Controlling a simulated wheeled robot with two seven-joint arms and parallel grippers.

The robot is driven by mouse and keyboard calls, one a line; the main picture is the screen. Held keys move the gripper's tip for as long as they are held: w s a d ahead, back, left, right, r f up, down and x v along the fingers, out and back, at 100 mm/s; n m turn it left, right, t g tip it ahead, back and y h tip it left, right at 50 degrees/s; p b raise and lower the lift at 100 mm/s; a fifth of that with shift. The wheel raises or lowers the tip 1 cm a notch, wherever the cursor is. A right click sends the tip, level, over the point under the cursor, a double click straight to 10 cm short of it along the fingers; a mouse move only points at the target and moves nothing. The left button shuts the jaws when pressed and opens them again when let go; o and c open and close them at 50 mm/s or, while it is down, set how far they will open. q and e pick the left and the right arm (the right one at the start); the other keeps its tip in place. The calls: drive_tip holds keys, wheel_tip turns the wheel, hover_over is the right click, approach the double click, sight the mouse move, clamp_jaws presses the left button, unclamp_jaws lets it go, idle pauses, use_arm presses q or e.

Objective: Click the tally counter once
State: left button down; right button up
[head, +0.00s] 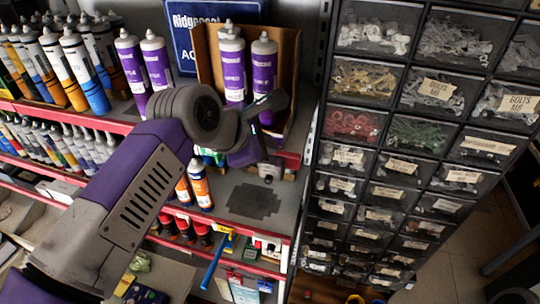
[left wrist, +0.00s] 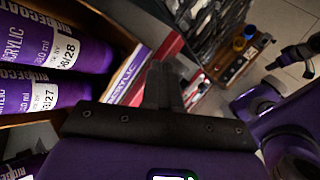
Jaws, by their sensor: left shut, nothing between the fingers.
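A small silvery object that looks like the tally counter (head: 268,170) stands on the grey shelf in the head view, close to the shelf's right end. Its button and digits are too small to make out. My left gripper (head: 272,101) is above it, in front of the cardboard box of cartridges, apart from the counter. In the left wrist view the left fingers (left wrist: 165,84) are together and empty. I cannot clearly make out the counter there. Part of my right arm (left wrist: 285,110) shows at the right of the left wrist view; the state of its gripper is unclear.
The cardboard box (head: 289,60) with purple-labelled cartridges (head: 264,70) stands behind the left gripper. Orange-labelled cartridges (head: 199,185) stand left of the counter. A dark mat (head: 254,201) lies on the shelf in front. Drawer bins (head: 375,123) fill the right side.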

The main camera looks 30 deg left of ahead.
use_arm(q)
wheel_tip(320, 180, up, 4)
drive_tip(key=p, duration=0.4)
drive_tip(key=shift+r, duration=0.95)
